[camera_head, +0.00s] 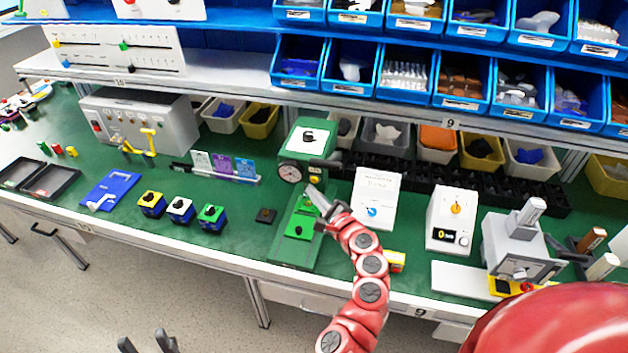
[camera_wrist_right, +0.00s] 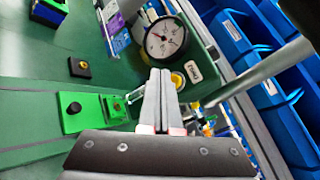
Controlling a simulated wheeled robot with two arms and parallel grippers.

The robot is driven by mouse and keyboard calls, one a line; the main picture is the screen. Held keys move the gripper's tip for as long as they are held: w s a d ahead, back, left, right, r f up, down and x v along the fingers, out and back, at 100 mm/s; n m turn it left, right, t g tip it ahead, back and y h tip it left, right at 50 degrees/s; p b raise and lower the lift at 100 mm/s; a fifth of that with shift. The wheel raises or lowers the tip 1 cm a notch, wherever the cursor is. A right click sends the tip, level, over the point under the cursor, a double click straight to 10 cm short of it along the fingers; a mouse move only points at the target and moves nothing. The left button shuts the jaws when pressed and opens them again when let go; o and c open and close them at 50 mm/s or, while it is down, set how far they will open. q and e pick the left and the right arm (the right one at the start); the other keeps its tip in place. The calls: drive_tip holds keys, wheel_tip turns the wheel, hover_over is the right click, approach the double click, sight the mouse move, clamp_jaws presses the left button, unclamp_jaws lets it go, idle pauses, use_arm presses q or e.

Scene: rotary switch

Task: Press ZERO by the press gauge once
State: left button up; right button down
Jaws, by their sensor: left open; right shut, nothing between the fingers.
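The green press (camera_head: 306,140) stands mid-bench with a round white-faced gauge (camera_head: 290,173) on its front. The gauge is large in the right wrist view (camera_wrist_right: 165,37). Beside it are a small pale label (camera_wrist_right: 193,71), too small to read surely, and a round yellowish button (camera_wrist_right: 178,80), which also shows in the head view (camera_head: 314,179). My right gripper (camera_head: 311,189) is shut and empty, its tips (camera_wrist_right: 160,72) just below the gauge and close beside the button; I cannot tell whether they touch it. My left gripper (camera_head: 146,343) is open and empty, low at the left, over the floor.
A green block with a black knob (camera_head: 300,229) sits on the press base below my right gripper. A small black button box (camera_head: 265,215) lies left of it. A white box with a blue knob (camera_head: 374,199) stands close right. Blue bins (camera_head: 350,68) fill the shelf above.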

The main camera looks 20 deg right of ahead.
drive_tip(key=s+a, duration=0.1)
drive_tip(key=s, duration=0.1)
drive_tip(key=s+a, duration=0.1)
drive_tip(key=shift+s+a+p, duration=0.2)
drive_tip(key=shift+s+p, duration=0.15)
idle(0.6)
